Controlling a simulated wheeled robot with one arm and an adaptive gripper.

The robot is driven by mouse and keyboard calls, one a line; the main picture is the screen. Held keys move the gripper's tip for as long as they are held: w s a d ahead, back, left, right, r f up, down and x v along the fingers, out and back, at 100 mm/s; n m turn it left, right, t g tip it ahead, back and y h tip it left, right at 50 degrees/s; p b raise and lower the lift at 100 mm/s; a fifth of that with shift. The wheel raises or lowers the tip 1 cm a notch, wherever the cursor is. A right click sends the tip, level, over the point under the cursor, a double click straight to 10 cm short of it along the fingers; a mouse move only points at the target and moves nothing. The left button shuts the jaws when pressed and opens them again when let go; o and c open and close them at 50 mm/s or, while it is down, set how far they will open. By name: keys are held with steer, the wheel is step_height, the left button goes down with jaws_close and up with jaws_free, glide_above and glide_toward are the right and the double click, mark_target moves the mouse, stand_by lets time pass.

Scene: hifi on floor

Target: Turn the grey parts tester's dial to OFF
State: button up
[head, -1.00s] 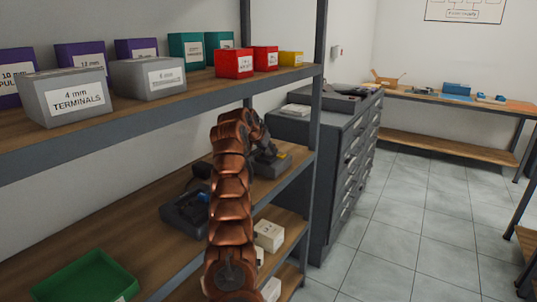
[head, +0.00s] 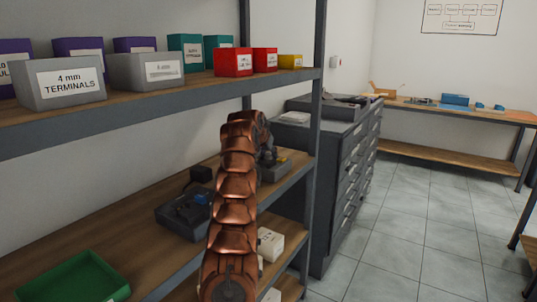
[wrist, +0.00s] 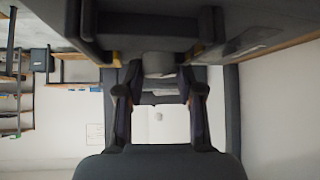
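A dark grey device with a yellow patch (head: 275,172) stands at the right end of the middle shelf in the head view, partly hidden by my arm. It may be the parts tester; its dial and lettering cannot be read. My gripper (head: 266,152) is close in front of it, mostly hidden behind my arm. In the wrist view, my gripper (wrist: 160,84) has its two fingers apart. A small grey rounded part (wrist: 159,65) shows between the fingertips, below a large dark body (wrist: 150,32). I cannot tell whether the fingers touch it.
Another dark device with a blue part (head: 185,213) sits on the same shelf, left of my arm. A green tray (head: 75,277) lies at the front left. Labelled boxes (head: 60,83) line the upper shelf above. A grey drawer cabinet (head: 345,150) stands beyond the shelf post. The tiled floor at right is clear.

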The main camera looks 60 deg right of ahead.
steer(key=shift+o, duration=0.7)
steer(key=shift+v, duration=3.75)
